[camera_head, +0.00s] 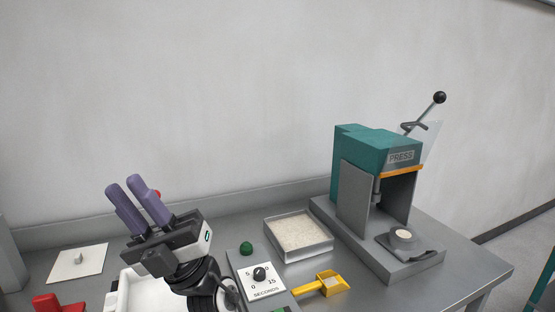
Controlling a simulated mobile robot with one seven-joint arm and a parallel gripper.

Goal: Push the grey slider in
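The press (375,152) stands on the right of the bench, with a teal body and a grey base. A grey slider (415,249) sits low at its front, sticking out from under the press head, with a round cup holding a pale disc (403,234). My gripper (122,184) is at the lower left, its two purple fingers pointing up and left. It is well apart from the press and slider. The fingers lie close side by side in this view, and I cannot tell how far apart they are. Nothing shows held between them.
A tray of pale powder (302,257) stands left of the press. A yellow scoop (330,284) lies in front of it. A timer panel (260,277) with a green button (246,248) is beside my arm. A white plate (62,268) lies far left, with a red object (46,303) nearby.

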